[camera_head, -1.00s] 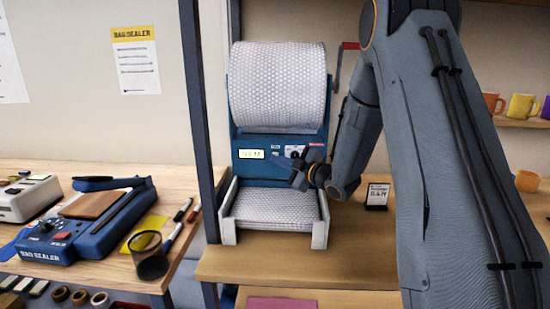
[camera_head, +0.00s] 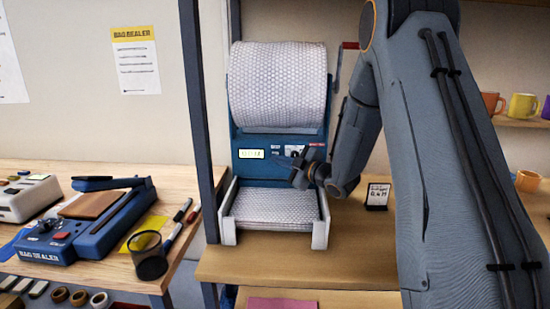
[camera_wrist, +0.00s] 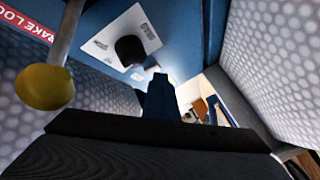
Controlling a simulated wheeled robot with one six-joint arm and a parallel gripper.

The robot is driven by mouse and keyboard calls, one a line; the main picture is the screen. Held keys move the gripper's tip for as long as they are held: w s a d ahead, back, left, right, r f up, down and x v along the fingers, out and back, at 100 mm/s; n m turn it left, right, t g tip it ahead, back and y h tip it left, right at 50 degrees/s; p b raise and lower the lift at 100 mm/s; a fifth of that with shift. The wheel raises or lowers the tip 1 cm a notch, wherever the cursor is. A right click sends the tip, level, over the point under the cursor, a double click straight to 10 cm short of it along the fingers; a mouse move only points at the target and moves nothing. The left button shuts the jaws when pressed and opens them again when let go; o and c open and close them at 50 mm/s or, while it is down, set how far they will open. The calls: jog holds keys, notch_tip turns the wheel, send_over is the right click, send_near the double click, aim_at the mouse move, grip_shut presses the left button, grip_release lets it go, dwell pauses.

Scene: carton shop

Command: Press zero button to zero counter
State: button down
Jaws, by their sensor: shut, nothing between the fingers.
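The bubble-wrap dispenser's blue front panel (camera_head: 247,168) carries a lit counter display (camera_head: 251,154); its digits are too small to read surely. My gripper (camera_head: 291,163) is in front of the panel, right of the display, with its fingers pointed at the machine. In the wrist view the fingers (camera_wrist: 160,93) are shut and empty, close to the blue panel. A black knob (camera_wrist: 131,50) on a white plate (camera_wrist: 146,32) stands just beyond them. I cannot tell which part is the zero button or whether the fingertips touch anything.
A yellow ball-ended lever (camera_wrist: 45,87) is near the gripper at left in the wrist view, by a red brake label (camera_wrist: 27,22). The bubble-wrap roll (camera_head: 278,85) is above, the white-sided tray (camera_head: 229,215) below. A small sign (camera_head: 377,196) stands right.

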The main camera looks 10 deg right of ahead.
dwell(0.3)
jog(key=shift+s+a, duration=0.3)
jog(key=shift+s, duration=0.55)
jog(key=s, duration=0.1)
jog(key=s+a, duration=0.1)
jog(key=s, duration=0.1)
jog(key=s+p, duration=0.1)
jog(key=shift+s+a, duration=0.25)
jog(key=shift+s, duration=0.1)
dwell(0.4)
